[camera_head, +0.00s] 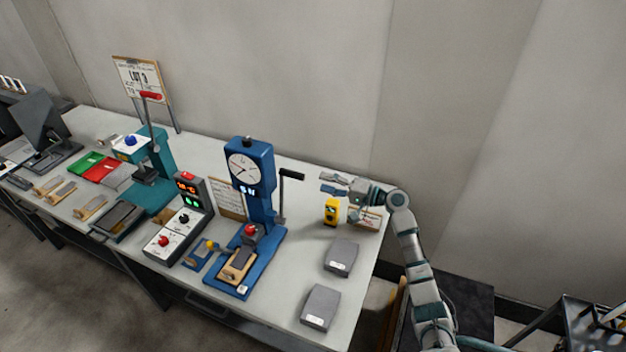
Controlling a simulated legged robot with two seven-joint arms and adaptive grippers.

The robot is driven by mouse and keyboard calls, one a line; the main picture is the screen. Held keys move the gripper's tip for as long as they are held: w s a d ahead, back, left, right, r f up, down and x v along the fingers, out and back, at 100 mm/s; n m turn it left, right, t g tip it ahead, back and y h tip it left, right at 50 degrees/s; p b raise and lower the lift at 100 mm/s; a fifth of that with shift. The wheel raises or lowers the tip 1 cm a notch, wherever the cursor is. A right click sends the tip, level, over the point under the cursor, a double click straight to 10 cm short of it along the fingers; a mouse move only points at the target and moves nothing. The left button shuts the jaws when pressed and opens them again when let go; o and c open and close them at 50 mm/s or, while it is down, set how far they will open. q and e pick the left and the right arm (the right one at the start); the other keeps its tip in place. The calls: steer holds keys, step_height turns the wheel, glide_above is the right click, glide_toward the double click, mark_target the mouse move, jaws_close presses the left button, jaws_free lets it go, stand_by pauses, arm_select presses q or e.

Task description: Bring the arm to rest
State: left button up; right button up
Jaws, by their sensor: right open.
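My right arm comes in from the lower right and reaches up over the right end of the table. My right gripper (336,184) points left, with its fingers apart and nothing seen between them. It is above the back right part of the table, just above and beside a small yellow device (331,211). Whether it touches anything below cannot be told. My left gripper is not in view.
The white table (310,262) carries a blue press with a dial (244,168), a teal press (160,160), a control box (180,222) and two grey boxes (341,257) (320,307). A dark rack (590,318) stands at the lower right. The wall is close behind.

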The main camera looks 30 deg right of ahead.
steer(key=shift+s+d, duration=0.2)
steer(key=shift+s, duration=0.05)
steer(key=shift+a, duration=0.15)
